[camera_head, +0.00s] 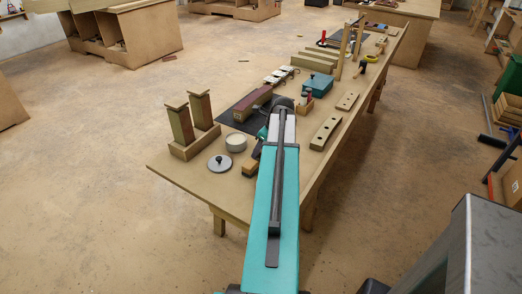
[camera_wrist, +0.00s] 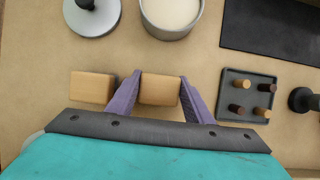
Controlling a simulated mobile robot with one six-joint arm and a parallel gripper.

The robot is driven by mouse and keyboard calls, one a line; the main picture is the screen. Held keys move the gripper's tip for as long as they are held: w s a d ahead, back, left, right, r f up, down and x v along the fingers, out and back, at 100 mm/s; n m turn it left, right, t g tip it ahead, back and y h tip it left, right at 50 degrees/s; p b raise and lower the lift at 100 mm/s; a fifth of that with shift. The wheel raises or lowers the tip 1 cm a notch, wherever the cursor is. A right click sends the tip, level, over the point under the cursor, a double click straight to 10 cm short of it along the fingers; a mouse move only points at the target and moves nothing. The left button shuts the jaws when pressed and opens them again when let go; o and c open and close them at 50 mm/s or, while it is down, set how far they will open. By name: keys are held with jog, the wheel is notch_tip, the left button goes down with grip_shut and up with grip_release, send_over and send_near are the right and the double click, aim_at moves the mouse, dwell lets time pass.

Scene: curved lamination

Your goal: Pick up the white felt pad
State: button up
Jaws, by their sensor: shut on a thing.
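My gripper (camera_wrist: 160,77) shows in the wrist view with its two purple fingers closed against the sides of a pale wooden block (camera_wrist: 160,90). A second, similar wooden piece (camera_wrist: 91,87) lies just left of the left finger; I cannot tell whether the two are joined behind it. I do not clearly see a white felt pad in either view. A pale curved edge shows at the lower left of the wrist view, mostly hidden by my gripper body. In the head view my arm covers the fingertips; an orange-brown wooden piece (camera_head: 251,168) lies beside it.
A pot of cream contents (camera_wrist: 171,14) and a grey disc with a black knob (camera_wrist: 91,18) stand beyond the fingers. A dark tray with several pegs (camera_wrist: 232,108) is close to the right. The long workbench (camera_head: 178,170) carries blocks and tools; its near left corner is clear.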

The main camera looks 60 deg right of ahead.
jog(key=shift+r+b, duration=0.45)
jog(key=shift+r, duration=0.95)
jog(key=s+b, duration=0.1)
jog(key=s, duration=0.4)
jog(key=s+a+r, duration=0.1)
jog(key=s, duration=0.4)
jog(key=s+a+r+b, duration=0.1)
jog(key=s, duration=0.5)
jog(key=shift+a+b, duration=0.15)
jog(key=shift+b, duration=0.2)
jog(key=shift+w, duration=0.1)
